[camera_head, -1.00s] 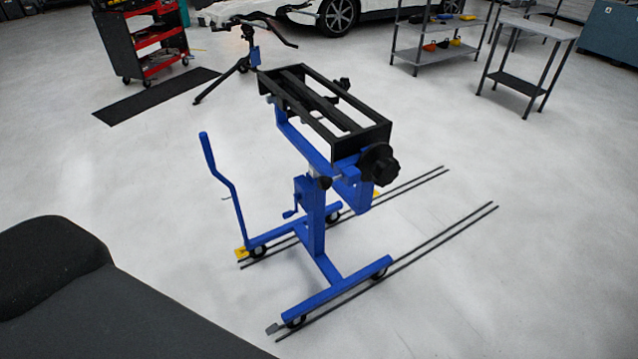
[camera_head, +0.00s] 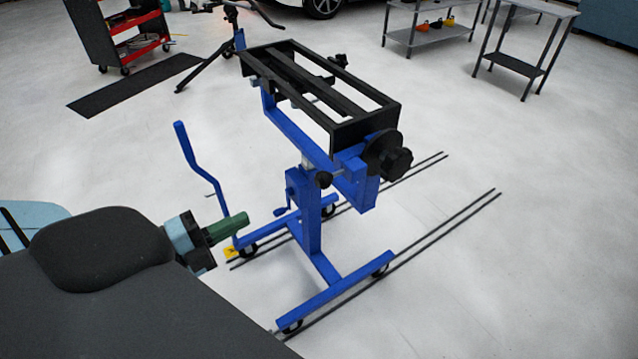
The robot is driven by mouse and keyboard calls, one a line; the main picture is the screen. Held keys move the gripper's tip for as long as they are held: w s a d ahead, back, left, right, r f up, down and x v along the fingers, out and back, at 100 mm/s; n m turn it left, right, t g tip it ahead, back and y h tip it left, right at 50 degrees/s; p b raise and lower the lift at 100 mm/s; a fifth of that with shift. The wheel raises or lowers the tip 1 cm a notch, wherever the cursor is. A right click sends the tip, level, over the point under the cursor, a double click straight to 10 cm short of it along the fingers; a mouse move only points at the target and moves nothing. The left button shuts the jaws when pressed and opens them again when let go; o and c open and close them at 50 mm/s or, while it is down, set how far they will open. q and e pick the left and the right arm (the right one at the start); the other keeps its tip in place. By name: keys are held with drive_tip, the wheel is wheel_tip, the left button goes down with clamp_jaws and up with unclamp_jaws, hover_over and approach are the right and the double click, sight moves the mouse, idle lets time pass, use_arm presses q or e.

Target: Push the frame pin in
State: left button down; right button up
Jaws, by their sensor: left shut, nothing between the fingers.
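A blue wheeled stand (camera_head: 313,215) carries a black rectangular frame (camera_head: 365,110) on top. I cannot tell which part is the frame pin. My left gripper (camera_head: 238,220) shows at the lower left with green fingers, shut and empty. It is left of the stand's column and appears apart from it. My right gripper is not in view.
A blue lever (camera_head: 196,160) rises at the stand's left. Dark floor rails (camera_head: 440,234) run under its wheels. A red and black tool cart (camera_head: 125,35), a black mat (camera_head: 135,83) and grey shelves (camera_head: 428,30) stand behind. The floor at right is clear.

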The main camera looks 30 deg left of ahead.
use_arm(q)
drive_tip(key=shift+w+d+r+m+h, duration=0.2)
drive_tip(key=shift+w+r+m+h, duration=0.3)
drive_tip(key=shift+m, duration=0.3)
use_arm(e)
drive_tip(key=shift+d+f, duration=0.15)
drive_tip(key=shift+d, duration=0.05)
use_arm(q)
drive_tip(key=p, duration=0.4)
approach(317, 182)
drive_tip(key=x, duration=0.5)
drive_tip(key=shift+w+d+r, duration=0.1)
drive_tip(key=shift+w+r, duration=0.1)
drive_tip(key=shift+r, duration=0.1)
drive_tip(key=shift+w+d+f, duration=0.15)
drive_tip(key=shift+w+d, duration=0.15)
drive_tip(key=shift+w, duration=0.3)
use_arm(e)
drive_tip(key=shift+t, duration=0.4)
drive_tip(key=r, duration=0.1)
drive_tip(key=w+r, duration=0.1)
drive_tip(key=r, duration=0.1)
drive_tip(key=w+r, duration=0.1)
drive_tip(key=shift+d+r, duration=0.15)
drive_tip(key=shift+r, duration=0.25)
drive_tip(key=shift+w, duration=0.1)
